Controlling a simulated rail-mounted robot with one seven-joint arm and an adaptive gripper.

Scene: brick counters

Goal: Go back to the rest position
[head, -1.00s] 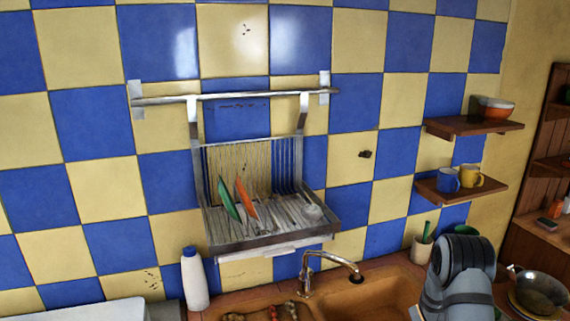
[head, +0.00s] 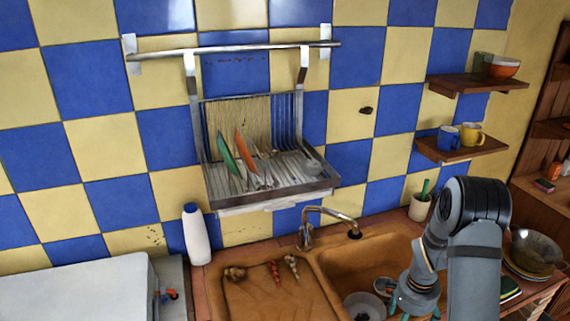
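My arm (head: 478,225) rises at the lower right in the head view, over the right side of the sink. My gripper (head: 414,312) hangs from it at the bottom edge, above the sink basin (head: 345,262). Its teal-coloured fingers look spread apart, and I see nothing held between them. The lowest part of the gripper is cut off by the frame edge. A small metal bowl or cup (head: 364,306) is in the basin to its left.
The tap (head: 330,212) stands behind the sink. A white bottle (head: 196,238) stands left of it. A wall dish rack (head: 275,190) holds plates. A utensil cup (head: 420,207) is behind my arm, a metal bowl (head: 537,250) to the right. Shelves (head: 462,150) hang above.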

